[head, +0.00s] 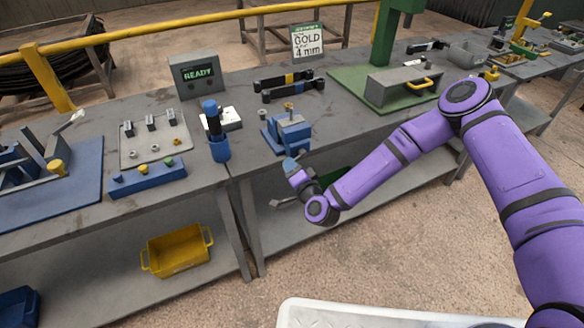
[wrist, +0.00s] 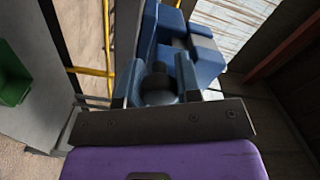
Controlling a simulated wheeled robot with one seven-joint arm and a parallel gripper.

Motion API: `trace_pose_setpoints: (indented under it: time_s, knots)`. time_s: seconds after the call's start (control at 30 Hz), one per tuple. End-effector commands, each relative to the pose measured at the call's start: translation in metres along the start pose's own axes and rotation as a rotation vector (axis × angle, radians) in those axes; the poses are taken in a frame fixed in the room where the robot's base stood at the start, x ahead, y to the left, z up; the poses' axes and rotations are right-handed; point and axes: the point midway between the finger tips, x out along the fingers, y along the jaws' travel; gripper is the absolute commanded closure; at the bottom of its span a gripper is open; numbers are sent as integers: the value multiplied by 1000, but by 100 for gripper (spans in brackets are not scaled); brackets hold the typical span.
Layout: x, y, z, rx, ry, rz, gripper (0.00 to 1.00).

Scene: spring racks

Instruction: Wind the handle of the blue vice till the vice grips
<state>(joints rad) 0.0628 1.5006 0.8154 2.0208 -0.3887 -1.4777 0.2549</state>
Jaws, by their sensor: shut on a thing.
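The blue vice (head: 290,131) stands at the front edge of the workbench, right of the middle bench leg. In the wrist view its blue body (wrist: 172,28) fills the top middle. My gripper (head: 291,164) is low in front of the vice, at its near side. In the wrist view my gripper (wrist: 157,76) has a finger on either side of the dark, rounded vice handle (wrist: 158,88) and is shut on it. The handle is largely hidden by my gripper in the head view. Whether the jaws press on anything cannot be made out.
A blue upright tool (head: 217,140) stands left of the vice. A grey box reading READY (head: 196,76) and a sign reading GOLD 4 mm (head: 307,42) stand behind. Black bars (head: 290,84) lie behind the vice. A yellow bin (head: 178,251) sits on the lower shelf.

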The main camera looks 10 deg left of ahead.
Motion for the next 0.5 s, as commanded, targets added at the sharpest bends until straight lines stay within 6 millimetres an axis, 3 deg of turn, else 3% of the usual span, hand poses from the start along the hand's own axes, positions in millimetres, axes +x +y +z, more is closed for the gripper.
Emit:
trace_pose_setpoints:
  time_s: [0.17, 0.2, 0.3, 0.5]
  knots:
    - [-1, 0, 1, 0, -3, 0, 92]
    - [-1, 0, 1, 0, -2, 0, 66]
    - [0, 0, 1, -1, -2, 0, 45]
    - [1, 0, 0, -2, 0, -1, 45]
